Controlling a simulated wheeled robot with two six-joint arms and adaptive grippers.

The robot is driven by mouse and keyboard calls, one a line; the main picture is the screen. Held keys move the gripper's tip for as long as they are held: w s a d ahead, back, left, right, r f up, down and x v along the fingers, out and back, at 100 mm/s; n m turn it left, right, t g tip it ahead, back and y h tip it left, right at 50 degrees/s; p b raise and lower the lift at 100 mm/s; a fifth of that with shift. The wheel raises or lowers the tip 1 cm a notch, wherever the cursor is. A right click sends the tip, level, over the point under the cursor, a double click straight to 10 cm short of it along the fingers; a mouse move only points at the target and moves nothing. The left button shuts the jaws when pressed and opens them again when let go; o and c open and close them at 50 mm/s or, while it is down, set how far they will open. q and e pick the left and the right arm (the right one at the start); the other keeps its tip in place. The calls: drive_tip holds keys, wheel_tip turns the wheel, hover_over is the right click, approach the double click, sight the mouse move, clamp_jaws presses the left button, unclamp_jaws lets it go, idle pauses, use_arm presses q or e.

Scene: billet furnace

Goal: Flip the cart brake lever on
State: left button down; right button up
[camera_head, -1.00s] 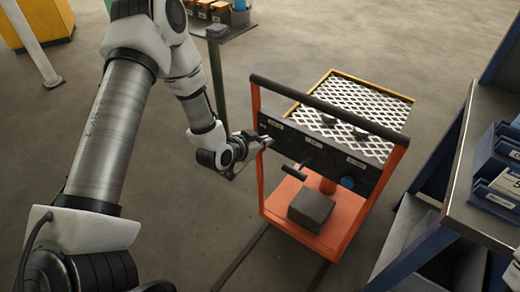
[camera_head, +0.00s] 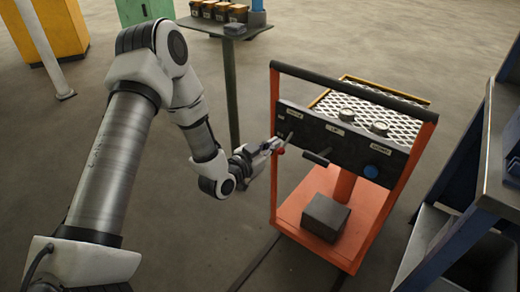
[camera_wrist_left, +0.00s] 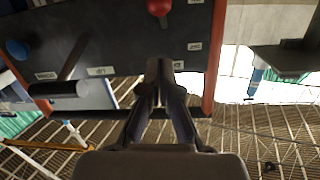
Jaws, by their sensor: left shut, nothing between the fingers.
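The orange cart (camera_head: 283,211) carries a dark panel (camera_head: 345,141) with small labels too blurred to read surely. A short lever with a red knob (camera_head: 280,151) sits at the panel's left end; the knob also shows at the top of the left wrist view (camera_wrist_left: 159,7). I cannot tell for sure that it is the brake lever. A lever with a black bar handle (camera_head: 317,158) is right of it. My left gripper (camera_head: 276,142) is shut and empty, in front of the panel's left end, close to the red knob; contact is unclear. Its fingertips (camera_wrist_left: 159,72) show in the wrist view.
A blue knob (camera_head: 371,172) is at the panel's right. A dark block (camera_head: 325,217) lies on the cart's deck. A mesh tray (camera_head: 390,114) is behind the panel. A shelf rack (camera_head: 490,190) stands at right, a small table (camera_head: 226,27) with several boxes behind.

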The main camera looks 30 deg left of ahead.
use_arm(q)
drive_tip(key=s+a+r, duration=0.1)
drive_tip(key=s, duration=0.8)
drive_tip(key=shift+s+a, duration=0.1)
drive_tip(key=s+d+f+m+g+h+p, duration=0.1)
drive_tip(key=s+d+f+m+g+p, duration=0.2)
drive_tip(key=s+d+f+g+p, duration=0.65)
drive_tip(key=s+f+n+g+y+p, duration=0.1)
drive_tip(key=s+f+n+g, duration=0.1)
drive_tip(key=s, duration=0.6)
drive_tip(key=s+a+f+n+g+y+p, duration=0.1)
drive_tip(key=s+f+n+g+y, duration=0.1)
drive_tip(key=s, duration=0.5)
drive_tip(key=f+n+g, duration=0.1)
drive_tip(key=n+g, duration=0.1)
drive_tip(key=g, duration=0.1)
drive_tip(key=shift+s+a+f+n, duration=0.2)
drive_tip(key=shift+s+n, duration=0.1)
drive_tip(key=shift+s, duration=0.1)
